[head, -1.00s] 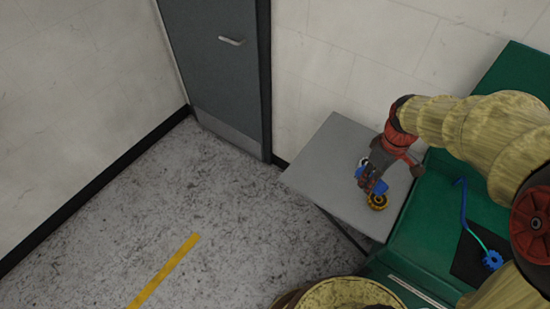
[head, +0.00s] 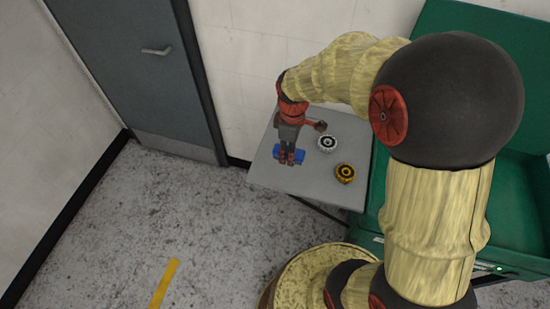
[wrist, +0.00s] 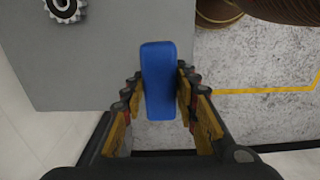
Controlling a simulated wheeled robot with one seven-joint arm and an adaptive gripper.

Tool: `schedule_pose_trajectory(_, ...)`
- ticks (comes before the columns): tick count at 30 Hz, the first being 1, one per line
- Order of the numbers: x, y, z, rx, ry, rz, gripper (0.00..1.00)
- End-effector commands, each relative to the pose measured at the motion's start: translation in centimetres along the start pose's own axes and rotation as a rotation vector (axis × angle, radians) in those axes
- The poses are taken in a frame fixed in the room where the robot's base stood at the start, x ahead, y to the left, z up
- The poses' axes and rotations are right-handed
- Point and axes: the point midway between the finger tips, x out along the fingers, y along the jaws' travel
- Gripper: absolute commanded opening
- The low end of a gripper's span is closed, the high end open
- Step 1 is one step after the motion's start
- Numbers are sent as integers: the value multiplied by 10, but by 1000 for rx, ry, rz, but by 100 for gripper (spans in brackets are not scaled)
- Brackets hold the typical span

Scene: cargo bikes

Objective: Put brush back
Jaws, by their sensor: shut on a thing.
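My gripper (head: 289,157) points down over the small grey table (head: 268,180), near its front left edge. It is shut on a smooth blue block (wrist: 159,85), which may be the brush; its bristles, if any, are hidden. In the wrist view my gripper (wrist: 160,92) has a finger on each long side of the block. Blue ends of the block show on both sides of the fingers in the head view (head: 276,153). I cannot tell whether the block touches the tabletop.
A silver toothed wheel (head: 327,143) and a yellow toothed wheel (head: 345,172) lie on the table to the right of my gripper. A green bench (head: 445,25) stands at the right. A grey door (head: 140,70) is at the back left. The floor at left is clear.

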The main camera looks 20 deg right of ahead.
Motion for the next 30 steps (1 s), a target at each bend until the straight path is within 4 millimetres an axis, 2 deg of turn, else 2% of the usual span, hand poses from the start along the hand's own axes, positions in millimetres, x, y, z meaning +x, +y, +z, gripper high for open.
schedule_pose_trajectory(2,11,9,-16,-3,-1,-2,6)
schedule_pose_trajectory(6,37,18,-32,-1,-2,-3,6)
schedule_pose_trajectory(10,51,25,-43,-1,0,0,6)
schedule_pose_trajectory(17,62,30,-50,0,0,0,6)
schedule_pose_trajectory(24,94,32,-54,1,-1,-2,6)
schedule_pose_trajectory(30,96,32,-54,1,1,1,6)
